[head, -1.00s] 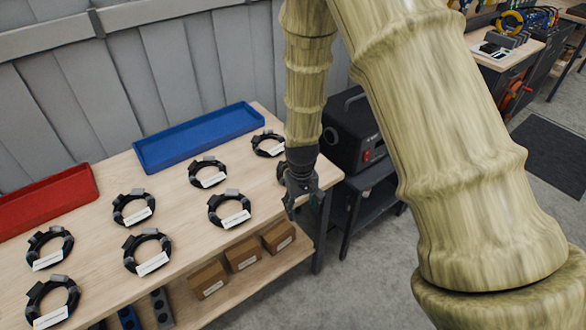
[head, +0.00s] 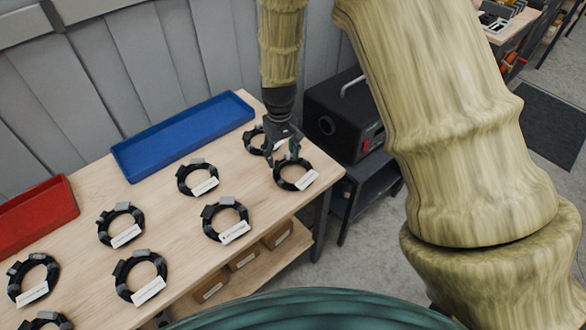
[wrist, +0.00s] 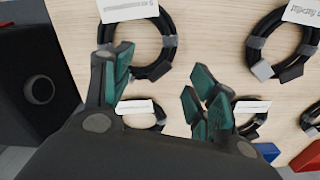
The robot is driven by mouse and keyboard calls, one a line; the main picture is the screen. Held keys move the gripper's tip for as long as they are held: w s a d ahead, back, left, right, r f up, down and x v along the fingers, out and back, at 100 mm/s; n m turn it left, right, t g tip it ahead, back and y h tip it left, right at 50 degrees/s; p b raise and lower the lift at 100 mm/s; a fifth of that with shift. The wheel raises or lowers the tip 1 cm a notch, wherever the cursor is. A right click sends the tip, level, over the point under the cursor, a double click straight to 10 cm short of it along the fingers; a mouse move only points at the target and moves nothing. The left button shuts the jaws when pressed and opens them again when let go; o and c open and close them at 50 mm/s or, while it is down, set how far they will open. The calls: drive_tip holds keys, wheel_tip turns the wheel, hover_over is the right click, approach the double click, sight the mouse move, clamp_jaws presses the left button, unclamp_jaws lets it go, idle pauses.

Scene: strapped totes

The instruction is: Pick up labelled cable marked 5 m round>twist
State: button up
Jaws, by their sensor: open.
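Several black cable coils with white labels lie on the wooden table. In the head view, the front right coil (head: 294,175) lies just below my gripper (head: 284,152). In the wrist view this coil (wrist: 168,45) is above my gripper (wrist: 160,88). Its label (wrist: 127,9) seems to start with "5 m", but the small inverted print is hard to read. My gripper is open and empty, its teal fingers spread. A second coil (head: 256,140) sits behind, partly hidden by my gripper. Another coil (head: 226,220) lies to the left; it also shows in the wrist view (wrist: 284,45).
A blue tray (head: 180,140) and a red tray (head: 35,215) stand along the table's back. A black machine (head: 345,118) stands on a low stand right of the table. Brown boxes (head: 277,235) sit on the lower shelf.

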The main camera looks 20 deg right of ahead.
sight(280, 175)
drive_tip(key=f, duration=0.1)
drive_tip(key=a+f, duration=0.1)
drive_tip(key=f, duration=0.1)
drive_tip(key=shift+w+f+p, duration=0.2)
drive_tip(key=shift+f+p, duration=0.05)
drive_tip(key=shift+p, duration=0.15)
drive_tip(key=shift+s+f, duration=0.2)
drive_tip(key=shift+f, duration=0.1)
drive_tip(key=shift+f+p, duration=1.35)
drive_tip(key=shift+f, duration=1.15)
clamp_jaws()
